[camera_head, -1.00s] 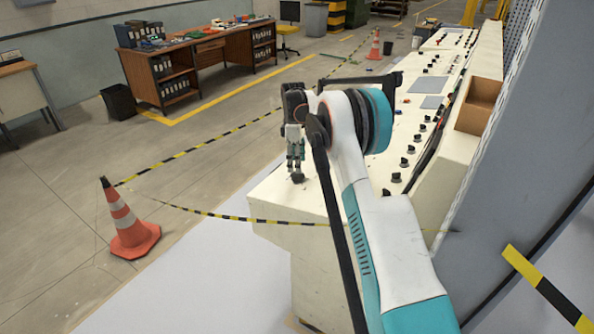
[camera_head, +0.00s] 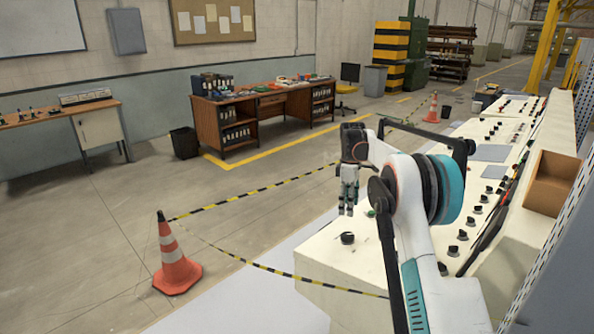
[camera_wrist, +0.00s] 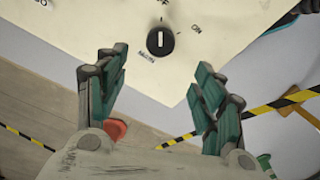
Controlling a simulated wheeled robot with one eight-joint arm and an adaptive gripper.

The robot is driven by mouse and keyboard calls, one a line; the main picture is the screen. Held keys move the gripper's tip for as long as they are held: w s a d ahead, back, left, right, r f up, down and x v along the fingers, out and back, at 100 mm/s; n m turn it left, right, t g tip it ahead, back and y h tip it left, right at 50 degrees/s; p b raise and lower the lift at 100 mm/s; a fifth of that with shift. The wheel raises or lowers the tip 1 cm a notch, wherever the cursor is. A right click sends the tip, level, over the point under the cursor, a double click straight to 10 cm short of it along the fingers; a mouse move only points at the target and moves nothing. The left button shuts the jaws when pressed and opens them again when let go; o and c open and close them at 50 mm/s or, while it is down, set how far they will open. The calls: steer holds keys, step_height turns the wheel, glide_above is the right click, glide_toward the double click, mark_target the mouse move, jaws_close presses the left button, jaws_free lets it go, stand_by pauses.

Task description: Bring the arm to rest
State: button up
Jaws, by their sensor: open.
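My gripper (camera_head: 347,208) hangs pointing down above the near left end of a cream control console (camera_head: 335,262) in the head view. In the wrist view its two green-padded fingers (camera_wrist: 160,95) stand well apart with nothing between them. A black rotary knob (camera_wrist: 160,41) with a white mark lies on the console top beyond the fingertips, apart from them. The same knob shows in the head view (camera_head: 347,238), just below the gripper. My white and teal arm bends over the console from the lower right.
More knobs and an open brown box (camera_head: 552,183) line the console to the right. A traffic cone (camera_head: 175,262) stands at left, with black-and-yellow tape (camera_head: 240,198) strung from it. A wooden desk (camera_head: 262,112) stands farther back. Open floor lies left of the cone.

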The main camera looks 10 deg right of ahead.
steer(key=s+a+r+m+t, duration=0.25)
steer(key=s+a+r, duration=0.25)
steer(key=s+r, duration=0.4)
steer(key=s+a+r+m+t, duration=0.25)
steer(key=s+a+r, duration=0.25)
steer(key=s+r, duration=0.5)
steer(key=s+a+f+m+t, duration=0.1)
steer(key=s+a+f+m, duration=0.1)
steer(key=s, duration=0.6)
steer(key=s+a+f+m+t, duration=0.1)
steer(key=s+a+f+m, duration=0.1)
steer(key=s, duration=0.7)
steer(key=s+a+f+m+t, duration=0.1)
steer(key=s+a+f+m, duration=0.1)
steer(key=s, duration=0.7)
steer(key=shift+a+f, duration=0.2)
steer(key=shift+f, duration=0.55)
steer(key=shift+s, duration=0.1)
